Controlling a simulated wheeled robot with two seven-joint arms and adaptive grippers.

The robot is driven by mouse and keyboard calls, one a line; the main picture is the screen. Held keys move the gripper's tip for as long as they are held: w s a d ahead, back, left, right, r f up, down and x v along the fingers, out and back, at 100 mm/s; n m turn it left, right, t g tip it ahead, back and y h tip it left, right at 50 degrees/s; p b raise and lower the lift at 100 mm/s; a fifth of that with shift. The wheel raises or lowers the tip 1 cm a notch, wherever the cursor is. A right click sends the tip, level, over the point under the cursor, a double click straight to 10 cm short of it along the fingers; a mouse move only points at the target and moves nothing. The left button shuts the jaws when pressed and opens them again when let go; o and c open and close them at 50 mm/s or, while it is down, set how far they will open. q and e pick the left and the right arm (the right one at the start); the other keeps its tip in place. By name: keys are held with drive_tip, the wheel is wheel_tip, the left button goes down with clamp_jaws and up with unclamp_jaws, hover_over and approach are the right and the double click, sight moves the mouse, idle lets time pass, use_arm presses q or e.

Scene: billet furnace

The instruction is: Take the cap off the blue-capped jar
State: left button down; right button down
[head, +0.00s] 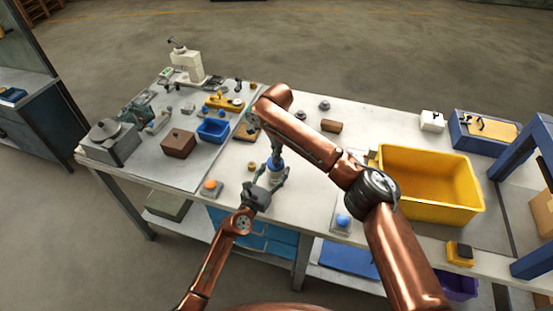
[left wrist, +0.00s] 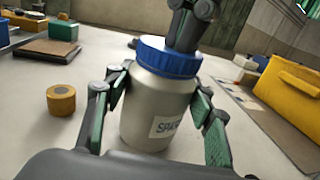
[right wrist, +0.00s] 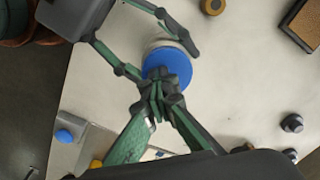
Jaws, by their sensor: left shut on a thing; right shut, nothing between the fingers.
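The jar stands upright on the light workbench (head: 235,185), with a grey body (left wrist: 155,100), a partly hidden label and a blue cap (left wrist: 165,57). The cap is on the jar and also shows in the right wrist view (right wrist: 170,66). My left gripper (head: 272,180) is shut on the jar body, one finger on each side below the cap. My right gripper (right wrist: 160,85) points down from above, fingers shut together with nothing between them. Its fingertips overlap the cap's top; whether they touch it I cannot tell.
A yellow bin (head: 455,207) stands to the right on the bench. A round orange-brown piece (left wrist: 61,100) is near the jar. A blue button box (head: 342,221) and an orange button box (head: 211,188) sit at the front edge. A blue tray (head: 213,130) is further left.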

use_arm(q)
drive_tip(key=shift+w+a+r, duration=0.2)
drive_tip(key=shift+r, duration=0.4)
use_arm(e)
drive_tip(key=c, duration=2.7)
unclamp_jaws()
drive_tip(key=shift+s+d+f, duration=0.15)
drive_tip(key=shift+f, duration=0.2)
drive_tip(key=o, duration=0.5)
drive_tip(key=shift+o, duration=0.2)
use_arm(q)
drive_tip(key=shift+d, duration=0.1)
use_arm(e)
drive_tip(key=shift+r, duration=0.1)
use_arm(q)
drive_tip(key=shift+s+f, duration=0.15)
drive_tip(key=shift+f, duration=0.2)
use_arm(e)
wheel_tip(320, 180, up, 5)
drive_tip(key=shift+f, duration=0.1)
use_arm(q)
drive_tip(key=c, duration=0.8)
unclamp_jaws()
drive_tip(key=shift+f, duration=0.1)
